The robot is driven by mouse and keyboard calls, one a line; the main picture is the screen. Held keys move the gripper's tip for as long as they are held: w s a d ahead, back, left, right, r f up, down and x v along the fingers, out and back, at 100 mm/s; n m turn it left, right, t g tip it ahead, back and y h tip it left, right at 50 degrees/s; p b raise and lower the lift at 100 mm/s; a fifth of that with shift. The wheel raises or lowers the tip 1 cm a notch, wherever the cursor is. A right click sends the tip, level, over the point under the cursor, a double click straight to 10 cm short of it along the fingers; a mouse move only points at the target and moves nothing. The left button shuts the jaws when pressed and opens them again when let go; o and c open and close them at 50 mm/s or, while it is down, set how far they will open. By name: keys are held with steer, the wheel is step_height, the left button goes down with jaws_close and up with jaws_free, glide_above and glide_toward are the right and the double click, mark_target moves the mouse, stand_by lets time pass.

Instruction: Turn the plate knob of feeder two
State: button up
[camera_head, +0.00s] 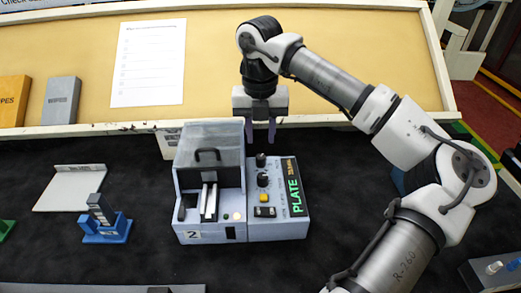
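Feeder two (208,190) is a grey unit marked "2" with a clear cover and a handle. Its control box (278,229) is joined on the right and bears a "PLATE" label (294,187). The box has two black knobs, an upper one (261,160) and a lower one (263,180). A yellow button (264,197) and a black switch (265,212) lie below them. I cannot read which knob is the plate knob. My gripper (261,138) points down above the back of the box, close to the upper knob in the picture. Its fingers are apart with nothing between them.
A blue fixture (106,228) and a white plate-like stand (70,188) are on the dark mat to the left. Yellow and grey blocks marked "WIPES" stand behind, by a board with a paper sheet (149,62). Another grey unit (492,270) is at the lower right.

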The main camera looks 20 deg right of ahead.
mark_target(261, 156)
step_height(261, 156, down, 7)
steer(key=shift+r+p, duration=0.1)
steer(key=shift+p, duration=0.55)
jaws_close()
